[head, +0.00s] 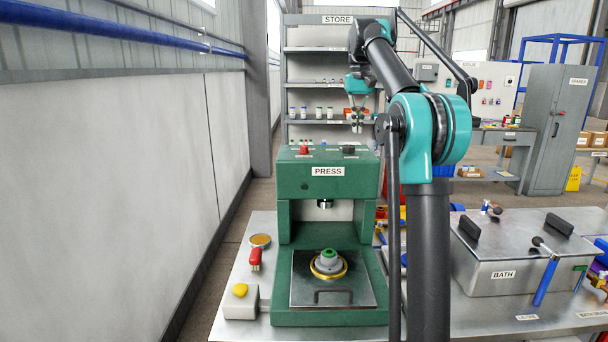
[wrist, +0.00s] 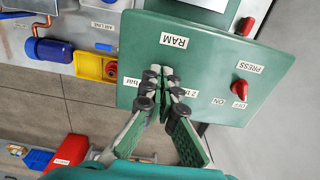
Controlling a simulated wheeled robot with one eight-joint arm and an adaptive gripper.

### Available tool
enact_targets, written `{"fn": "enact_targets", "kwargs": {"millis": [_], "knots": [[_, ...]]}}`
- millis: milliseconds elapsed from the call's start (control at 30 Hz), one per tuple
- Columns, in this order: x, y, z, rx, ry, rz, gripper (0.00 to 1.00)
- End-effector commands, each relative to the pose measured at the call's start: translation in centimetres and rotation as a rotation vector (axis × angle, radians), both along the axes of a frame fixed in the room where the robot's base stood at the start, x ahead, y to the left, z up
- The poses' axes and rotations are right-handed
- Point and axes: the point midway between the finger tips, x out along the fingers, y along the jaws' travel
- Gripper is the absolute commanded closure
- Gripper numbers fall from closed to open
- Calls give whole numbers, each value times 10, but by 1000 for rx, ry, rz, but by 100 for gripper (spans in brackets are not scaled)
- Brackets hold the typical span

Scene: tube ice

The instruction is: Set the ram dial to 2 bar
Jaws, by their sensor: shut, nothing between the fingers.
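The green press (head: 327,188) stands on the bench in the head view. The black ram dial (head: 348,150) is on its top, at the right. In the wrist view the press top (wrist: 222,45) shows upside down with the RAM label (wrist: 174,42) and a partly covered "2 bar" label (wrist: 190,93). Another "bar" label (wrist: 130,82) is partly covered too. My gripper (head: 357,126) is above the press top near the dial. In the wrist view my gripper (wrist: 162,76) is shut and empty, and its fingers hide the dial, so its setting cannot be read.
A red PRESS switch knob (wrist: 241,90) with ON and OFF labels sits beside the dial area; it also shows in the head view (head: 304,150). A shelf (head: 300,122) with bottles stands behind the press. A metal bath (head: 510,255) is on the bench at right.

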Motion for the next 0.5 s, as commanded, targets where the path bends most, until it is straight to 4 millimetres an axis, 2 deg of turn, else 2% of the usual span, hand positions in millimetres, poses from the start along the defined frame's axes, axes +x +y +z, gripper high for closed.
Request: {"fn": "enact_targets", "kwargs": {"millis": [300, 500], "knots": [[0, 1, 1, 0, 0, 0, 100], [5, 26, 9, 0, 0, 3, 100]]}}
